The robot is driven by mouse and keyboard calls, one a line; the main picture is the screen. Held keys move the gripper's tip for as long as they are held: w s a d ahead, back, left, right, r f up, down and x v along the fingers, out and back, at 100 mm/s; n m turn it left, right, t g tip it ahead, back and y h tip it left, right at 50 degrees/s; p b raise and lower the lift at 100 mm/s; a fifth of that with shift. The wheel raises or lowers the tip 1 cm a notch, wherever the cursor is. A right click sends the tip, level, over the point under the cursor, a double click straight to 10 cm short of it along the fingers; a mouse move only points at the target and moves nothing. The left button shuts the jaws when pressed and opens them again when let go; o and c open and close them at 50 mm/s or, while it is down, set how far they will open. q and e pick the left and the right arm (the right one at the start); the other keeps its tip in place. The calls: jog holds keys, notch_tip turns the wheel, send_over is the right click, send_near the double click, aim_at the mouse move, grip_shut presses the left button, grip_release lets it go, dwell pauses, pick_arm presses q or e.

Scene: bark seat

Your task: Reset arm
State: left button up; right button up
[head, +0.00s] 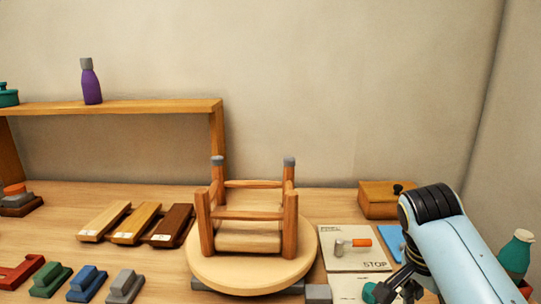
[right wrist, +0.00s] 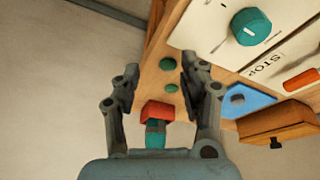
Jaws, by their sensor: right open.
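My right arm comes in from the right in the head view, with its dark gripper (head: 398,290) low at the right, near the front of the white card marked STOP (head: 350,258). In the right wrist view the gripper (right wrist: 158,70) has its two fingers spread apart with nothing between the tips. A red-orange block (right wrist: 158,110) and a teal piece (right wrist: 155,133) show beyond the fingers, apart from them as far as I can tell. My left gripper is not in view.
An upside-down wooden stool (head: 250,272) stands mid-table. A wooden box (head: 376,202) with a dark knob is behind my arm; a teal bottle (head: 516,253) is at right. Wood strips (head: 136,222) and coloured blocks (head: 86,282) lie left. A purple bottle (head: 91,84) stands on the shelf.

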jog(key=s+r+n+t+y, duration=0.2)
jog(key=s+r+n+t, duration=0.15)
jog(key=s+n, duration=1.5)
jog(key=s+d+f+m+g+b, duration=0.15)
jog(key=s+f+b, duration=0.25)
jog(key=f, duration=1.4)
jog(key=s+d+f+m+g+b, duration=0.1)
jog(key=s+f+m+b, duration=0.25)
jog(key=f, duration=1.35)
jog(key=s+f+b, duration=0.6)
jog(key=s+f, duration=1.1)
jog(key=f, duration=0.3)
jog(key=shift+s+d+g, duration=0.2)
jog(key=shift+d+g, duration=0.1)
jog(key=shift+g, duration=0.1)
